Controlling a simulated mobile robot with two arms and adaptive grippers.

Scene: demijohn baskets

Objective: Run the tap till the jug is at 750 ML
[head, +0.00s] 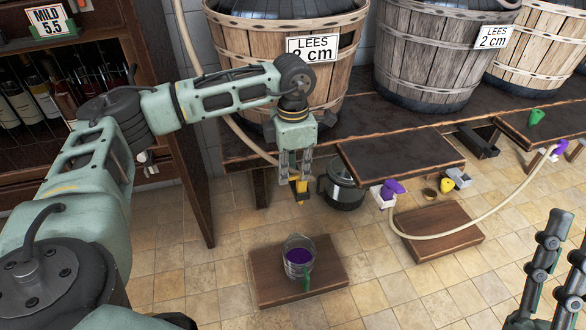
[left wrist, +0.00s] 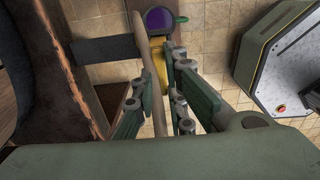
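The clear jug (head: 299,258), with a green handle and purple liquid inside, stands upright on a low wooden board (head: 262,290). Its purple top also shows in the left wrist view (left wrist: 159,20). I cannot read its level marks. The yellow tap (head: 301,187) is above and behind the jug; no stream is visible from it. My left gripper (head: 297,176) points down at the tap, its fingers apart on either side of the yellow part (left wrist: 160,65); contact is unclear. My right gripper (head: 566,230) is open and empty at the lower right.
Wooden tubs (head: 420,55) with LEES signs stand on a dark bench (head: 235,150). A dark, rounded container (head: 344,190) sits behind the jug. A pale hose (head: 455,231) crosses another low board (head: 440,246). A bottle rack (head: 45,100) is at left; tiled floor is clear around the jug's board.

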